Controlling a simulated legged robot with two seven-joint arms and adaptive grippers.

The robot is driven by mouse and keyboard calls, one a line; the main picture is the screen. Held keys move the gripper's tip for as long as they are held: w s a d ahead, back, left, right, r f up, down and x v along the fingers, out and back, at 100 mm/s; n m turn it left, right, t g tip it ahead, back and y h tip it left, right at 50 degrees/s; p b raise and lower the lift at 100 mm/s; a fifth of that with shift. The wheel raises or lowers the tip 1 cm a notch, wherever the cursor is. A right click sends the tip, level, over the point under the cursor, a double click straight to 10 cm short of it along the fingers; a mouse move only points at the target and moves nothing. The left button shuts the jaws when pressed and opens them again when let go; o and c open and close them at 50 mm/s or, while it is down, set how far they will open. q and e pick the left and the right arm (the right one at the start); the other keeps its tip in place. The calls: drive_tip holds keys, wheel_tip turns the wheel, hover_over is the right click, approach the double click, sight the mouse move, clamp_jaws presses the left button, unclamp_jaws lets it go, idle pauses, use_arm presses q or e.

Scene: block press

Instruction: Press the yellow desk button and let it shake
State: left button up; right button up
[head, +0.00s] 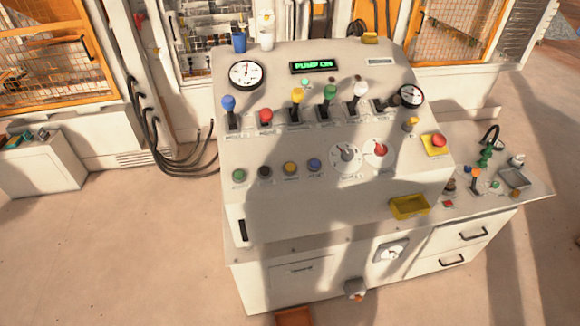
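A round yellow button (290,168) sits in the lower row on the sloped front of the console (240,205). It is between a black button (264,171) and a blue button (315,165), with a green button (239,175) at the left end of the row. From this distance I cannot tell whether the yellow button is up or pressed in. Neither my left nor my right gripper is in view, and nothing is seen touching the button.
Levers with coloured knobs (297,95) stand up above the row. Two white dials (345,156) lie right of it. A red button on a yellow base (435,142) is at the right. A yellow tray (409,206) lies lower down. A green-lit display (313,66) reads "PUMP ON".

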use_arm(q)
clamp_jaws()
drive_tip(key=shift+a, duration=0.15)
idle(0.9)
